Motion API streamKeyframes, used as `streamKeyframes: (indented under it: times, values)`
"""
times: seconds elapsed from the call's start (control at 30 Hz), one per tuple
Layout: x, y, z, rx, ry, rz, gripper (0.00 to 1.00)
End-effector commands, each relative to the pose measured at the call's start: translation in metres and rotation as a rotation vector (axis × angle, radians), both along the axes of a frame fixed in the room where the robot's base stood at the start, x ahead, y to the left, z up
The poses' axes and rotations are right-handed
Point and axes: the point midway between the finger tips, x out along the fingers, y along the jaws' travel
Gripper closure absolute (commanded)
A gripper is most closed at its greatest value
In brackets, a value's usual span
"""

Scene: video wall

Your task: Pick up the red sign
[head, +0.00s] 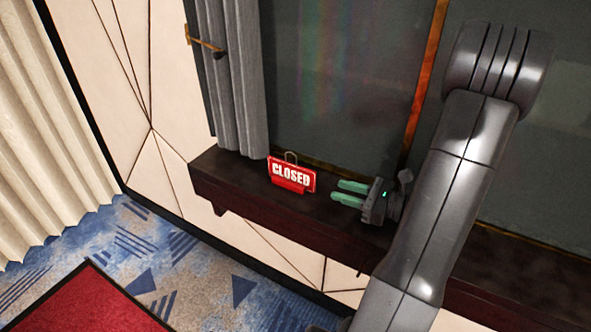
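The red sign (291,175) reads "CLOSED" in white letters and has a wire loop on top. It stands on the dark ledge (345,236) below the window, a little tilted in the picture. My gripper (346,191) is just to the right of the sign, with its two green fingers pointing left toward it. The fingers are apart with nothing between them, and a small gap separates them from the sign.
A grey curtain (235,85) hangs just behind and left of the sign. The dark window pane (340,80) rises behind the ledge. A pale panelled wall (245,228) lies below the ledge, above blue patterned carpet (190,260). A cream curtain (35,130) hangs at far left.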

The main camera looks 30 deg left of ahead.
Motion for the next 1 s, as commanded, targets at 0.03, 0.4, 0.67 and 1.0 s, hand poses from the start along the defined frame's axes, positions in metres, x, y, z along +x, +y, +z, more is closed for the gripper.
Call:
streamKeyframes:
  times: [0.03, 0.4, 0.67, 1.0]
  values:
    - [0.008, 0.000, -0.002, 0.030, 0.018, -0.020, 0.69]
    - [0.022, 0.037, 0.001, 0.073, 0.040, -0.044, 0.69]
    - [0.025, 0.077, 0.000, 0.072, 0.038, -0.046, 0.69]
    - [0.026, 0.105, -0.001, 0.071, 0.039, -0.045, 0.69]
